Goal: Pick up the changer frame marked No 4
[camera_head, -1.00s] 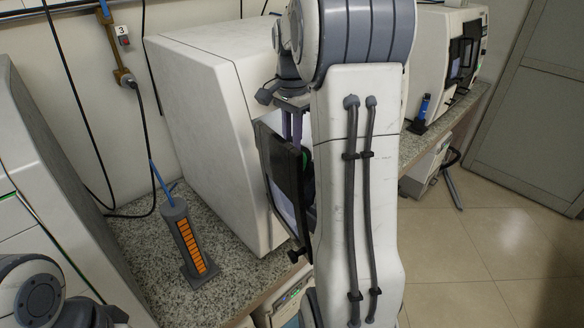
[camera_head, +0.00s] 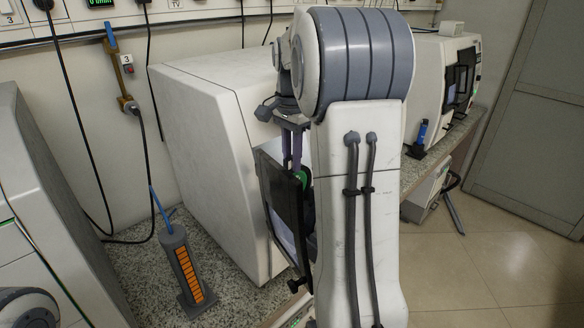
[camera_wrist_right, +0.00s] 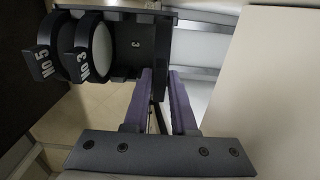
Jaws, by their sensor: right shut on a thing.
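My right gripper (camera_wrist_right: 160,76) has purple fingers that reach the edge of a dark rack (camera_wrist_right: 150,42) in the right wrist view. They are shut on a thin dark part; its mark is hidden. Two round frames stand in the rack to the left: one marked No 5 (camera_wrist_right: 43,62) and one marked No 3 (camera_wrist_right: 90,58). A small 3 shows on the rack's back. I read no No 4 mark. In the head view the right gripper's fingers (camera_head: 292,148) point down at an open black door (camera_head: 282,205), partly behind my arm. My left gripper is not in view.
A large white instrument (camera_head: 205,140) stands on the speckled bench (camera_head: 135,265). A grey stand with orange slots (camera_head: 187,265) is left of it. A second instrument (camera_head: 440,85) and a blue item (camera_head: 421,132) are at the right.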

